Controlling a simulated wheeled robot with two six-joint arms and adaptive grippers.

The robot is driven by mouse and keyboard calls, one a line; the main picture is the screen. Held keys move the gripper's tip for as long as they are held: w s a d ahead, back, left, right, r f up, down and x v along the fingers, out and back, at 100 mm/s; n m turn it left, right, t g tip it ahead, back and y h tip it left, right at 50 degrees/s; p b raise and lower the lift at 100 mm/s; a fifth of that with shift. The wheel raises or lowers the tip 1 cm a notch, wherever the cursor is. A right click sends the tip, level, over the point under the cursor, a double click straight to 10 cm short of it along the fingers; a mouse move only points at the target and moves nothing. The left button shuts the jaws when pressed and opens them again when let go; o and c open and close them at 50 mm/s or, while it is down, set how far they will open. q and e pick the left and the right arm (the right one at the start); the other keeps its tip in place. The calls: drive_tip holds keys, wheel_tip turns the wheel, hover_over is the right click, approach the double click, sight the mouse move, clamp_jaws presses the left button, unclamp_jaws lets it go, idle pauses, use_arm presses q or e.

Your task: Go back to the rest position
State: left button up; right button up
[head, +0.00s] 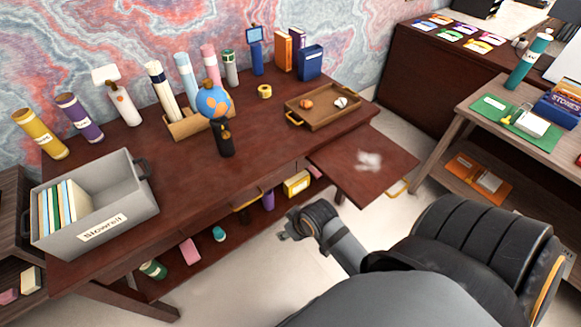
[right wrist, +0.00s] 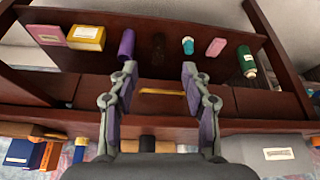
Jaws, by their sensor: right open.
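My right gripper (head: 288,228) is in front of the dark wood desk (head: 190,200), apart from it and over the pale floor. In the right wrist view its two fingers (right wrist: 160,78) are spread apart with nothing between them. That view looks toward the desk front and lower shelf, upside down. The drawer's brass handle (right wrist: 162,92) shows between the fingers. My left gripper is out of the head view.
A pulled-out leaf (head: 335,168) juts from the desk's right end. The desk holds a grey bin (head: 125,200), a globe (head: 214,103), a brown tray (head: 318,120) and several bottles. A side table (head: 490,165) stands at right. Floor lies between them.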

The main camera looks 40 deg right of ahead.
drive_tip(key=shift+f, duration=0.1)
idle(0.4)
drive_tip(key=s+d+f+g, duration=0.1)
drive_tip(key=s+f, duration=0.2)
drive_tip(key=f, duration=0.6)
drive_tip(key=s+d+f+m+h, duration=0.1)
drive_tip(key=s+d+f, duration=0.1)
drive_tip(key=f, duration=0.6)
drive_tip(key=s+d+f+g, duration=0.1)
drive_tip(key=s+f, duration=0.2)
drive_tip(key=f, duration=0.6)
drive_tip(key=s+d+f+g, duration=0.1)
drive_tip(key=s+f, duration=0.4)
drive_tip(key=s, duration=0.3)
drive_tip(key=s+d+f, duration=0.1)
drive_tip(key=s+f, duration=0.5)
drive_tip(key=s, duration=0.3)
drive_tip(key=shift+s+d+f+g, duration=0.15)
drive_tip(key=shift+s+f+g, duration=0.15)
drive_tip(key=shift+g, duration=0.1)
